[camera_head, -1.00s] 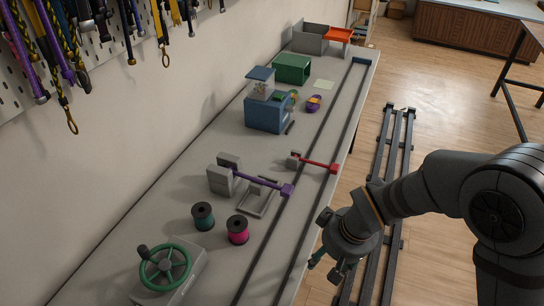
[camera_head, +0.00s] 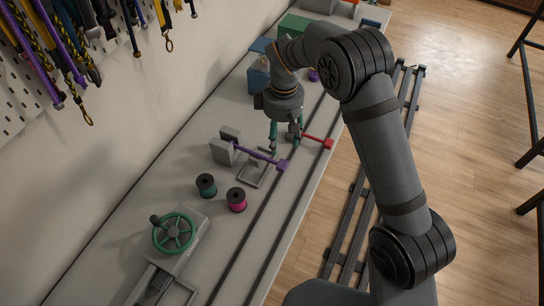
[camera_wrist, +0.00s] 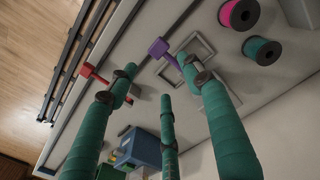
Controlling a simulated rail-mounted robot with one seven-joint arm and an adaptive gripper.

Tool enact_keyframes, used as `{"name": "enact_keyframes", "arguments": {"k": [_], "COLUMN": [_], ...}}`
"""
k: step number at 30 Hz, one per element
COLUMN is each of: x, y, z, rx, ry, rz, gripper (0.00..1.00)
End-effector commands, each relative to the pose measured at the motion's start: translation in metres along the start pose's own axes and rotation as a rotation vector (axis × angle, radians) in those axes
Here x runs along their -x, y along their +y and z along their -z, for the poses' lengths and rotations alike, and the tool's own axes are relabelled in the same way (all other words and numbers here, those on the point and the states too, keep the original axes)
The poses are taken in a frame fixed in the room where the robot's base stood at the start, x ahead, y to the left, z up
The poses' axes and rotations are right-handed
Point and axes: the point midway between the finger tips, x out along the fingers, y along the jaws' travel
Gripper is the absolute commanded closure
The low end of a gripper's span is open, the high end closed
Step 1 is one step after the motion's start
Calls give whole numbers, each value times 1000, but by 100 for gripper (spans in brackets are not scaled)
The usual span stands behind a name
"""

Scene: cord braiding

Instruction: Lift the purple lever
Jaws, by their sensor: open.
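The purple lever (camera_head: 262,156) is a long bar with a block-shaped end, fixed to a grey block on the bench and lying low over a grey frame. In the wrist view the lever's purple end (camera_wrist: 158,47) shows at the upper middle, beyond the fingers. My gripper (camera_head: 284,140) has green fingers pointing down above the bench, just behind the purple lever, between it and the red lever (camera_head: 318,142). In the wrist view my gripper (camera_wrist: 165,88) is open, its fingers spread and empty. Whether a finger touches the purple lever cannot be told.
A teal spool (camera_head: 206,185) and a pink spool (camera_head: 236,199) stand in front of the purple lever. A green handwheel (camera_head: 174,233) is nearer. A blue box (camera_head: 258,80) stands behind my gripper. Cords hang on the wall board. Dark tracks run along the bench.

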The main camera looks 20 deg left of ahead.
Motion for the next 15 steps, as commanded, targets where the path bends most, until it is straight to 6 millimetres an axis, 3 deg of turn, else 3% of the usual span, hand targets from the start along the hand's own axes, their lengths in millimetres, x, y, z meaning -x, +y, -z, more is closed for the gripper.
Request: {"name": "enact_keyframes", "arguments": {"k": [8,15], "x": [-12,-54], "y": [-5,-6], "z": [-4,-6], "rx": [117,116], "ry": [-15,-16], "rz": [19,19], "gripper": [50,50]}}
